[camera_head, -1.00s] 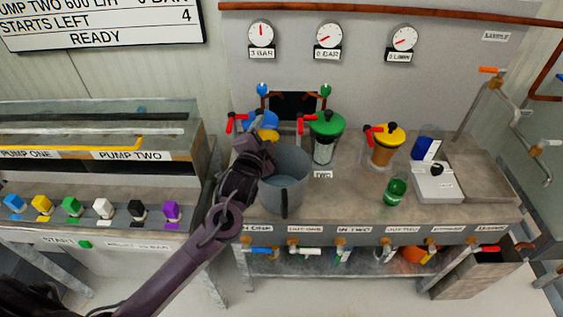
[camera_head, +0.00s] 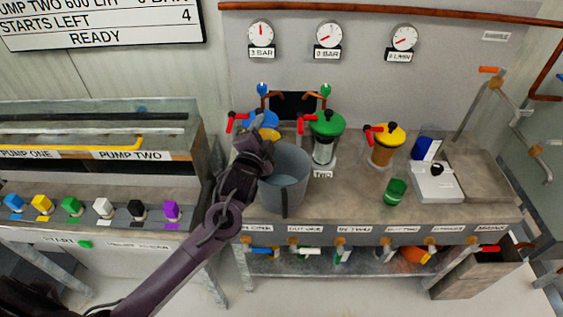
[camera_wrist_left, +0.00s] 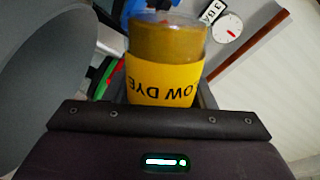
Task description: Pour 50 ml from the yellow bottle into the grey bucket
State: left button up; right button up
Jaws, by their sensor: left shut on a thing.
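The grey bucket (camera_head: 285,195) stands on the left part of the bench, with a pale bluish surface inside. My left gripper (camera_head: 262,142) is at the bucket's upper left rim, shut on the yellow bottle (camera_head: 269,134). In the head view the gripper hides most of the bottle. In the left wrist view the bottle (camera_wrist_left: 165,82) shows clear walls, brownish-yellow contents and a yellow label whose letters appear upside down. The bucket (camera_wrist_left: 60,75) fills the left of that view. I cannot tell whether any liquid is leaving the bottle. My right gripper is out of view.
A blue-topped vessel (camera_head: 263,118) is behind the gripper. A green-lidded jar (camera_head: 325,125), a yellow-lidded jar (camera_head: 388,135), a green cup (camera_head: 395,191) and a white device (camera_head: 436,183) stand to the right. The bench between bucket and cup is clear.

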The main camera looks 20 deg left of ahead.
pick_arm(q)
jog(key=shift+f+m+b, duration=0.25)
jog(key=shift+m+b, duration=0.2)
jog(key=shift+m, duration=0.25)
dwell(1.5)
jog(key=shift+a+f+m+p, duration=0.3)
jog(key=shift+m+p, duration=0.3)
jog(key=shift+m, duration=0.2)
dwell(2.1)
jog(key=shift+r, duration=0.1)
dwell(0.4)
